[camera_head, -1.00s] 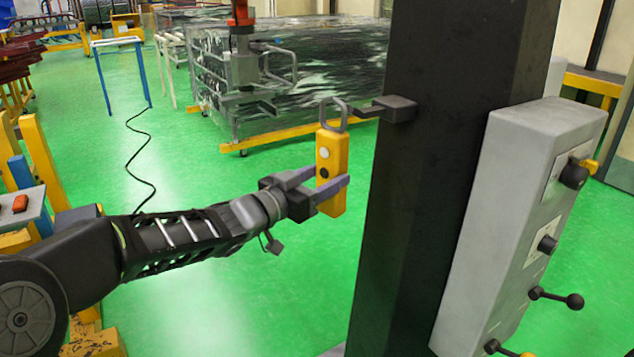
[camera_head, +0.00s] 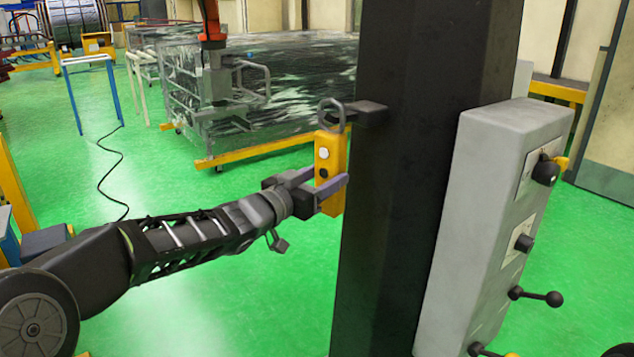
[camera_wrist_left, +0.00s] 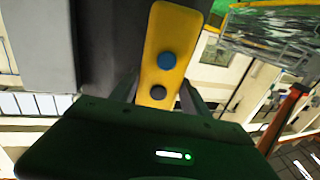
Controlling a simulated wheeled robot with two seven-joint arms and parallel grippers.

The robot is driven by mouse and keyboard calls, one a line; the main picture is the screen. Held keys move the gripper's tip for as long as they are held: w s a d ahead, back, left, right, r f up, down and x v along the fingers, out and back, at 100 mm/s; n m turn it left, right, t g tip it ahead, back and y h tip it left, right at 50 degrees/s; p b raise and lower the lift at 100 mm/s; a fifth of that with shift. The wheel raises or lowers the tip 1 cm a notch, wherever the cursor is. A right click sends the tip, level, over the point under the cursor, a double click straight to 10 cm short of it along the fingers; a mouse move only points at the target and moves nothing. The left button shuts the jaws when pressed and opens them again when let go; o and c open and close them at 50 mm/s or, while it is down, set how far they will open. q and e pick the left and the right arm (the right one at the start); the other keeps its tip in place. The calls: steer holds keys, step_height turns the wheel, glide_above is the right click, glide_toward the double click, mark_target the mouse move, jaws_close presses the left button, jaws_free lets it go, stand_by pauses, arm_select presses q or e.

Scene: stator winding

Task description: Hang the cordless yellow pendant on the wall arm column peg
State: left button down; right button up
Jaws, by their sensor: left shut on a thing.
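The yellow pendant (camera_head: 328,155) is upright, with a grey ring (camera_head: 332,116) on top and a white and a dark button on its face. No cord shows on it. My left gripper (camera_head: 333,188) is shut on its lower part; the wrist view also shows the pendant (camera_wrist_left: 174,40) between the fingers. The dark peg (camera_head: 365,109) sticks out to the left from the black column (camera_head: 395,200). The ring is at the peg's height and overlaps its tip in the head view; I cannot tell if the peg is through it. My right gripper is not in view.
A grey control box (camera_head: 480,200) with knobs and levers is on the right side of the column. A wrapped crate (camera_head: 290,85) stands behind.

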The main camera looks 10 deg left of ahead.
arm_select(q)
steer(key=shift+w+d+b, duration=0.3)
steer(key=shift+w+d, duration=0.5)
steer(key=shift+w, duration=0.05)
steer(key=shift+w+d+f+b, duration=0.15)
steer(key=shift+w+f+b, duration=0.05)
steer(key=shift+f+b, duration=0.2)
steer(key=shift+w+d+f+b, duration=0.15)
steer(key=shift+w+f+b, duration=0.1)
steer(key=shift+f, duration=0.2)
steer(key=c, duration=0.8)
jaws_free()
steer(key=o, duration=0.4)
steer(key=shift+f, duration=0.1)
steer(key=shift+c, duration=0.2)
steer(key=shift+f, duration=0.1)
steer(key=shift+s, duration=0.1)
